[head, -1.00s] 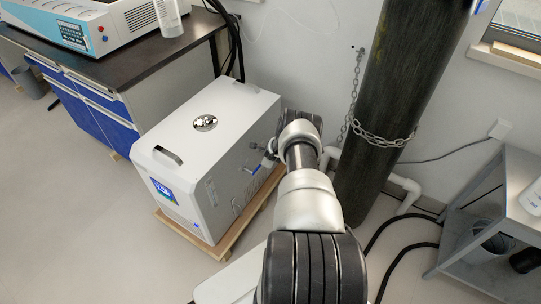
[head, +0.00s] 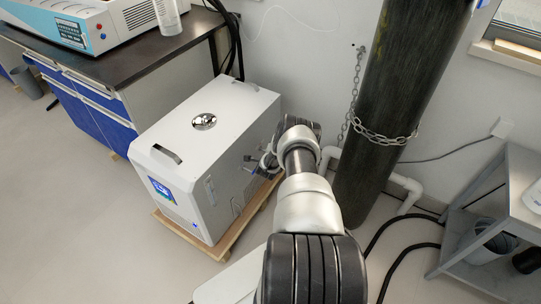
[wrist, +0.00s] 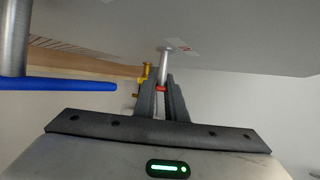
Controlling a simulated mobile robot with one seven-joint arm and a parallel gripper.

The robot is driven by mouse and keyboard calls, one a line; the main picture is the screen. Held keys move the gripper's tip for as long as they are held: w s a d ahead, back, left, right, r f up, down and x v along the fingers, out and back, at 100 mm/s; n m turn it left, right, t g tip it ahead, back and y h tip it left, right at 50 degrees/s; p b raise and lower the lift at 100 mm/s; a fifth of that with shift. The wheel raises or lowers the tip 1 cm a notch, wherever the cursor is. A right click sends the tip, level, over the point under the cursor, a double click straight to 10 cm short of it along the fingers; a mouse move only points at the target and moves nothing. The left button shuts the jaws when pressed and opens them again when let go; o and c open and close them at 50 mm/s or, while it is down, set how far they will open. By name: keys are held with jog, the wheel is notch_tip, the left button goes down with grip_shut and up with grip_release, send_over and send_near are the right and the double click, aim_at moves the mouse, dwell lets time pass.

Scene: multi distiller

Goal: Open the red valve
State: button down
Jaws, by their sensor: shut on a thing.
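The red valve (wrist: 161,88) shows in the wrist view as a small red piece between my fingers, below a short metal pipe (wrist: 166,60) on the pale machine side. My gripper (wrist: 162,82) is shut on the red valve; the fingers hide most of its handle. In the head view my arm covers the valve, and the gripper is only partly visible against the right side of the white distiller (head: 225,115).
A yellow valve (wrist: 146,72) sits just left of my fingers, and a long blue handle (wrist: 58,85) is farther left. A chained dark gas cylinder (head: 400,100) stands close right of my arm. A grey shelf (head: 510,185) stands at the right.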

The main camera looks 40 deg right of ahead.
jog(key=shift+d+r+n+t+h+b, duration=0.15)
jog(key=shift+n+t+h+b, duration=0.4)
jog(key=shift+h, duration=0.45)
jog(key=c, duration=1.8)
grip_release()
jog(key=p+v, duration=0.6)
jog(key=v, duration=1.1)
jog(key=shift+s+p, duration=0.2)
jog(key=shift+p, duration=0.2)
